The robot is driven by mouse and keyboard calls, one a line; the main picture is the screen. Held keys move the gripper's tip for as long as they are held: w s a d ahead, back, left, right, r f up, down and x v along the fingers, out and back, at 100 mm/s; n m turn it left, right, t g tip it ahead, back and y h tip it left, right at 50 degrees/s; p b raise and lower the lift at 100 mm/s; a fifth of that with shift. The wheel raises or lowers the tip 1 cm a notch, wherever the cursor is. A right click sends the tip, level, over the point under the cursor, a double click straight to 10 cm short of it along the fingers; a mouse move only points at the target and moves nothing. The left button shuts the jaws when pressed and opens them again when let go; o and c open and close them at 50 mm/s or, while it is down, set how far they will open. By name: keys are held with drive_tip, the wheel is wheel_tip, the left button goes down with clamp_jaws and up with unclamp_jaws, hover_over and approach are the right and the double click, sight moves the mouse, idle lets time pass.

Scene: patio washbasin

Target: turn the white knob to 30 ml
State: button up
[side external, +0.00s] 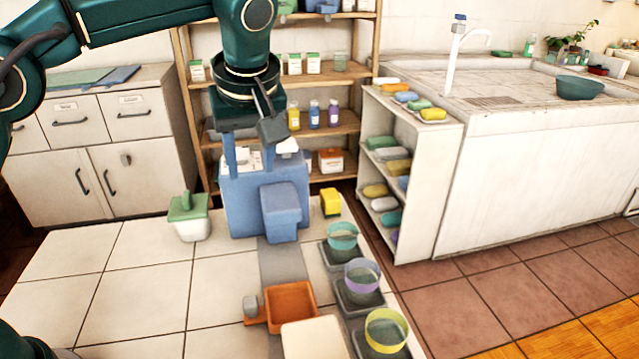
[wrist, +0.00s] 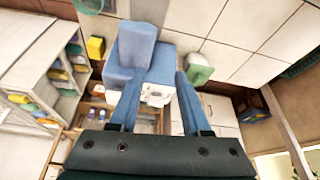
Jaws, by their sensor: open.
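A blue dispenser (side external: 262,200) stands on the tiled surface, with a blue block on its front. Its top carries a whitish part, seen in the wrist view as a pale panel (wrist: 157,94) with small details. The white knob seems to be among them, but its setting is too small to read. My gripper (side external: 250,168) is over the dispenser's top, pointing down. In the wrist view its two blue fingers (wrist: 158,78) are apart, one on each side of the pale panel. I cannot tell whether they touch anything.
A green-lidded white container (side external: 190,218) stands left of the dispenser, and a yellow block (side external: 331,202) right of it. An orange tray (side external: 291,306) and several coloured cups, including a yellow one (side external: 387,331), are in front. A wooden shelf (side external: 350,124) stands behind. Tiles at left are clear.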

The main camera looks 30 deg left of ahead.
drive_tip(key=shift+r, duration=1.55)
drive_tip(key=n+t+h, duration=0.9)
drive_tip(key=n+h, duration=0.6)
drive_tip(key=h, duration=0.2)
hover_over(239, 148)
drive_tip(key=s+a, duration=0.2)
drive_tip(key=s, duration=0.2)
drive_tip(key=a+n+t, duration=0.1)
drive_tip(key=a+n, duration=0.1)
drive_tip(key=shift+m+y, duration=0.3)
drive_tip(key=shift+w+d+f, duration=0.7)
drive_tip(key=shift+f, duration=0.65)
drive_tip(key=shift+w+d+f, duration=0.65)
drive_tip(key=shift+f, duration=0.75)
drive_tip(key=shift+w+d+f, duration=0.7)
drive_tip(key=shift+f, duration=0.65)
